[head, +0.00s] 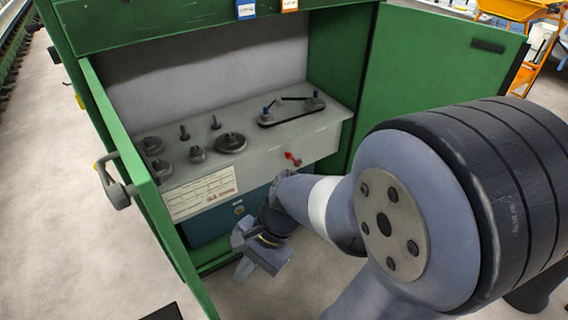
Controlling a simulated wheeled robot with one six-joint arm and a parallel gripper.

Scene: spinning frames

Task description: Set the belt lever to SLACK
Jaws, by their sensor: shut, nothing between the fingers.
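A small red lever (292,159) sits on the front face of the grey panel inside the open green cabinet. I take it to be the belt lever; any SLACK marking by it is too small to read. A black belt (289,112) loops between two blue-topped pulleys on the shelf above it. My gripper (254,265) is shut and empty, below and to the left of the lever, in front of the blue drawer, apart from the lever. My arm reaches in from the right and covers part of the cabinet's lower right.
The cabinet's left door (135,165) and right door (432,75) stand open. Several dark gears and pegs, one a large gear (231,143), stand on the shelf's left. A label plate (202,194) is on the front. The pale floor (90,245) is clear at left.

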